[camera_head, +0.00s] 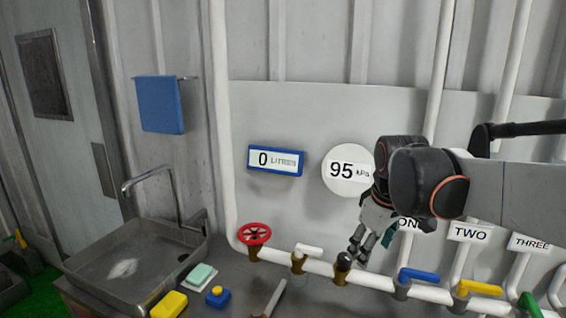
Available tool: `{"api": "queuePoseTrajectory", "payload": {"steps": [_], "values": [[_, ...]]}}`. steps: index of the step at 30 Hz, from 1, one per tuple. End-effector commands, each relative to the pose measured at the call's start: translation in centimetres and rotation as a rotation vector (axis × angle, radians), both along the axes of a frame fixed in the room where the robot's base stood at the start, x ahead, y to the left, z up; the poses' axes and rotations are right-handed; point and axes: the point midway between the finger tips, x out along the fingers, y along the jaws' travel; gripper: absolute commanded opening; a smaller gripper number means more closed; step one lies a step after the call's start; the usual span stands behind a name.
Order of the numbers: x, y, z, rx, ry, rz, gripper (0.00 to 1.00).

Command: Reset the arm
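My gripper (359,250) hangs from my arm, right of centre, with its fingers pointing down and to the left. It is just above and right of a black-topped valve (343,263) on the white pipe. I cannot tell whether the fingers touch the valve or only overlap it in the picture. Their gap is too small to judge, and no held object shows between them. My arm reaches in from the right edge, in front of the wall panel, and partly covers the "ONE" sign (408,224).
The white pipe carries a red handwheel (255,234) and white (309,250), blue (419,275), yellow (480,287) and green (529,304) handles. A "0 litres" display (276,160) and a "95 kPa" gauge (346,170) are on the wall. A sink (120,268) stands left.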

Motion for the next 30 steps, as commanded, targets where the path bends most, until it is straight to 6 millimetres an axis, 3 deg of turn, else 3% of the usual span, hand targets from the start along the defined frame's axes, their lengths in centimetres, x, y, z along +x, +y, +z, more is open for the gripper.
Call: {"api": "queuePoseTrajectory", "payload": {"steps": [3, 11, 18, 24, 30], "values": [[-3.2, -0.1, -0.7, 0.030, -0.045, -0.087, 0.59], [-9.5, -0.3, -2.8, 0.111, -0.144, -0.274, 0.59], [-14.6, -0.5, -6.1, 0.199, -0.231, -0.440, 0.59], [-17.5, -0.5, -8.7, 0.265, -0.284, -0.543, 0.59], [-18.5, -0.6, -9.7, 0.293, -0.305, -0.584, 0.59]]}}
